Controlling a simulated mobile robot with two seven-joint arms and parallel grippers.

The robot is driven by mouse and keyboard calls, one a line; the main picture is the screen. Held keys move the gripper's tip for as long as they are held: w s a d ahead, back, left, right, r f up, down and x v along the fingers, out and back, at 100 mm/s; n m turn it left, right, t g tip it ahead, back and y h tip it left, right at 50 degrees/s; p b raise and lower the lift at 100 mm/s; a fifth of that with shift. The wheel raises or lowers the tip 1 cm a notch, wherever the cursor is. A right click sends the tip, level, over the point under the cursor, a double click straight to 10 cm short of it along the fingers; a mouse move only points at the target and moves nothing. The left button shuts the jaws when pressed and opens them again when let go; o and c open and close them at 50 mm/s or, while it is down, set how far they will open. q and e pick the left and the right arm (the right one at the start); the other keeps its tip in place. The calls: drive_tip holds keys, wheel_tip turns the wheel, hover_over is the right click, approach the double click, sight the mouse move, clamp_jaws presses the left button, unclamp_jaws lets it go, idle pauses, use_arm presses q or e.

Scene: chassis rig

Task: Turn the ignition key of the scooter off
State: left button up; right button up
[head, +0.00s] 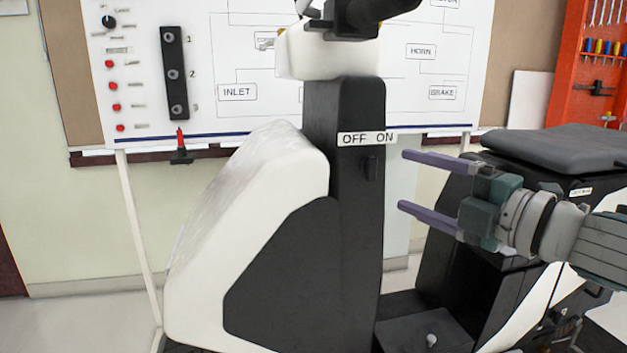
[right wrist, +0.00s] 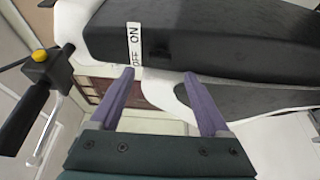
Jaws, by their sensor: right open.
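The scooter's black front column (head: 343,230) stands in the middle of the head view, with a white and black front shield (head: 240,210) to its left. A white OFF ON label (head: 367,139) is on the column. The dark ignition key (head: 370,167) sits just below it, under the ON side; it is small and dark, so its exact angle is hard to tell. In the right wrist view the label (right wrist: 134,45) and the key (right wrist: 158,48) lie beyond the fingertips. My right gripper (head: 402,180) is open and empty, to the right of the key and apart from it. My left gripper is out of view.
The black scooter seat (head: 560,145) is at the right, behind my right arm. The handlebar (head: 350,20) is above the column. A whiteboard panel with labels (head: 420,80) and a red tool rack (head: 590,70) stand behind. Space between fingers and column is clear.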

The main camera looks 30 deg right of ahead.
drive_tip(key=shift+s+d, duration=0.15)
drive_tip(key=shift+s, duration=0.75)
drive_tip(key=shift+s+d, duration=0.1)
drive_tip(key=shift+s, duration=0.75)
